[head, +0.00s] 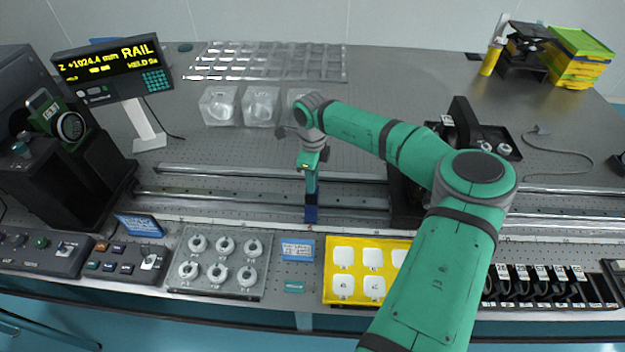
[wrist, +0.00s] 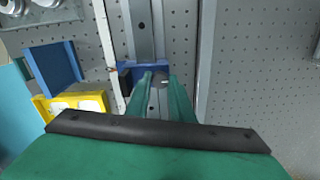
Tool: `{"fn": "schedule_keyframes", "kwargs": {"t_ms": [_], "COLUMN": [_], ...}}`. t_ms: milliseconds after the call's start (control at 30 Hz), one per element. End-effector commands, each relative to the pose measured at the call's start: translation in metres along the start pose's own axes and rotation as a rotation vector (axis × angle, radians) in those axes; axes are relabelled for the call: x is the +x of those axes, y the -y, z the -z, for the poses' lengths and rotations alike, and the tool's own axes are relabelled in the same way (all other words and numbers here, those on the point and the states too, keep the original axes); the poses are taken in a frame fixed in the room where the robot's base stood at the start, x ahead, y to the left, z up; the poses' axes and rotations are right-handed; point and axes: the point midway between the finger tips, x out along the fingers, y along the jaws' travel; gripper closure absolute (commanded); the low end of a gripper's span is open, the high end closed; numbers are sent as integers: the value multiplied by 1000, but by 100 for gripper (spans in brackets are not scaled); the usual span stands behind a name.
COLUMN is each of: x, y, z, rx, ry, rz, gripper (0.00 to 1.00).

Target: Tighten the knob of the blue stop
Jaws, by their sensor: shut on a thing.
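The blue stop (head: 311,214) sits on the front rail in the head view, directly below my gripper (head: 311,187). In the wrist view the blue stop (wrist: 127,70) shows as a blue edge across the metal rail. My gripper (wrist: 160,82) points down there, with its two green fingers on either side of the small grey knob (wrist: 158,79). The fingers are shut on the knob. Most of the knob is hidden between the fingers, and its turn angle cannot be told.
The front rail (head: 240,196) runs left to right across the table. A yellow tray with white pads (head: 329,292), a grey plate with round white parts (head: 217,291) and a blue card (head: 297,250) lie in front. A display reading RAIL (head: 112,66) stands at left.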

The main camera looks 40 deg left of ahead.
Motion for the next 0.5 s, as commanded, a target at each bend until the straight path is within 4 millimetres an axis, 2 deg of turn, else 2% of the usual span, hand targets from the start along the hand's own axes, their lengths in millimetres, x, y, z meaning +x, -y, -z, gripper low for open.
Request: {"fn": "schedule_keyframes", "kwargs": {"t_ms": [500], "x": [0], "y": [-1], "z": [0], "rx": [-34], "ry": [0], "rz": [-2], "gripper": [100]}}
